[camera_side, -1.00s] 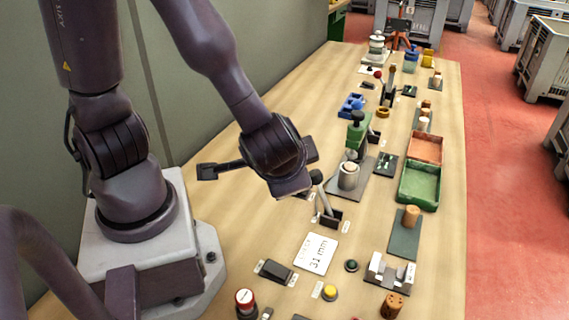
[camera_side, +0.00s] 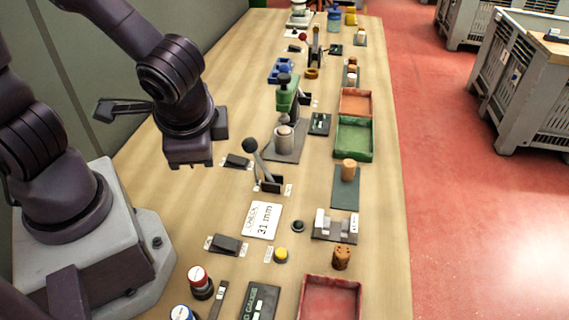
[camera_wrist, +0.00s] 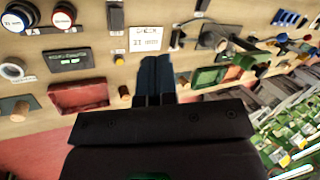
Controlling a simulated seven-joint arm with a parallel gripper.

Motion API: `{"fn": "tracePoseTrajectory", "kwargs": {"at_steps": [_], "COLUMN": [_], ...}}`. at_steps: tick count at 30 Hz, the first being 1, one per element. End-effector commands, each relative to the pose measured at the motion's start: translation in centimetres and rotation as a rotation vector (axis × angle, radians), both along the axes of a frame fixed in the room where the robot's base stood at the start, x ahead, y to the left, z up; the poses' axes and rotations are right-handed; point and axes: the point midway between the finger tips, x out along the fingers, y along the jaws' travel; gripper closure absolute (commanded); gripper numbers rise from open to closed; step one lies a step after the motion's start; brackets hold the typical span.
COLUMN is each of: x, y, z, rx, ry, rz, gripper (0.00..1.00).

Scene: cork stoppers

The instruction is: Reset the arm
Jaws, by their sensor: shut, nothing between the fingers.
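My gripper (camera_side: 190,163) hangs over the wall side of the bench in the side view, left of the grey lever (camera_side: 262,165) and apart from it. It points down. Its fingers are small and dark there. In the wrist view my two dark fingers (camera_wrist: 155,72) lie side by side, shut, with nothing seen between them. Beyond their tips lies the white card marked 31 mm (camera_wrist: 145,40), which also shows in the side view (camera_side: 263,220).
A green press (camera_side: 286,98) and the lever stand right of my gripper. Green (camera_side: 369,140) and red (camera_side: 331,299) trays and several corks, one on a dark plate (camera_side: 345,192), lie along the bench. The bench strip behind my gripper is bare.

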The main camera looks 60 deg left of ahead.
Motion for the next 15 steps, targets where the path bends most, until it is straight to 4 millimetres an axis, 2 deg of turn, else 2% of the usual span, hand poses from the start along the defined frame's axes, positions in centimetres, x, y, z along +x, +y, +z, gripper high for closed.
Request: {"fn": "tracePoseTrajectory", "kwargs": {"at_steps": [5, 9, 15], "x": [-0.2, 0.1, 0.0], "y": [0.2, 1.3, 3.9], "z": [3.6, 7.3, 11.5], "rx": [-0.269, -0.445, -0.542], "ry": [0.005, -0.115, -0.341], "rz": [0.011, 0.049, 0.204], "gripper": [1.0, 1.0, 1.0]}}
